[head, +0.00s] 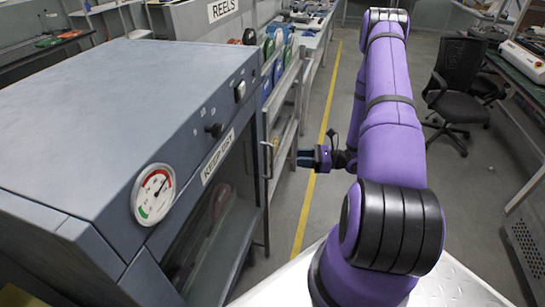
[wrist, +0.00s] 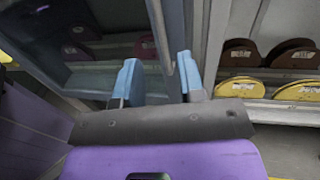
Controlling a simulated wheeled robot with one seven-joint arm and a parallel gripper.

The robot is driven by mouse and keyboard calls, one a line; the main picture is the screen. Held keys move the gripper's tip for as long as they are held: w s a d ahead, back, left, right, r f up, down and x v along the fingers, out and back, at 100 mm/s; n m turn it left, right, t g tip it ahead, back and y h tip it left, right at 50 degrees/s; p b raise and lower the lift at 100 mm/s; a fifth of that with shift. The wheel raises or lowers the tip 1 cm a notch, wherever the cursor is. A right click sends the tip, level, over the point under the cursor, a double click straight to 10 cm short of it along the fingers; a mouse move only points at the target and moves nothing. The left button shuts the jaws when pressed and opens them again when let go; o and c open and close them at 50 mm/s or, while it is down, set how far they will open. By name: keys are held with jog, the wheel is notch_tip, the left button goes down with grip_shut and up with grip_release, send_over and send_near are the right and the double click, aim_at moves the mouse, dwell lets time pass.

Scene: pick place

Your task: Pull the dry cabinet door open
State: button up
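The dry cabinet (head: 110,110) is a large grey box at the left of the head view, with a round gauge and a label on its front. Its door (head: 228,215) has a dark pane and looks closed. A thin upright handle (head: 268,160) is at the door's far edge. My gripper (head: 305,158) is just right of the handle, pointing at it, with a gap visible. In the wrist view my gripper (wrist: 157,72) has its two blue fingers apart, with nothing held. The handle (wrist: 158,25) shows as a grey bar between the fingers' lines; contact cannot be told.
Shelves (head: 284,110) with coloured spools stand beyond the cabinet; yellow and brown spools (wrist: 240,86) show at the right of the wrist view. A black office chair (head: 460,85) stands at the right. The aisle floor (head: 330,115) with a yellow line is clear.

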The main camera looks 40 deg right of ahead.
jog(key=x, duration=1)
jog(key=shift+w+a, duration=0.2)
grip_shut()
